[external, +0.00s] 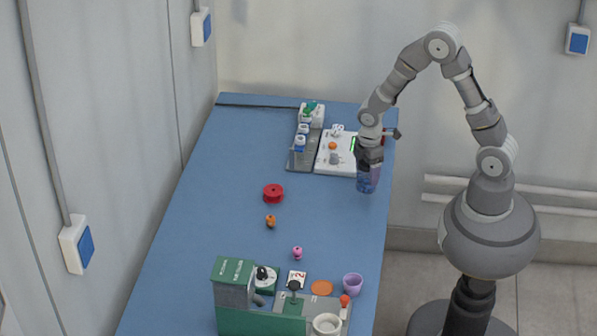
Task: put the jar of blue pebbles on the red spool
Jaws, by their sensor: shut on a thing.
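The jar of blue pebbles (367,184) hangs below my gripper (368,166), near the right edge of the blue table. My gripper is shut on the top part of the jar, which looks upright. I cannot tell whether the jar's base touches the table. The red spool (273,193) stands on the table to the left of the jar, with nothing on top of it. Blue table surface lies between the spool and the jar.
A grey rack with small bottles (299,144) and a white board with small items (324,160) lie behind. An orange-brown piece (270,221) and a pink piece (297,252) stand in front of the spool. A green machine (236,290) and purple cup (353,284) are at the front.

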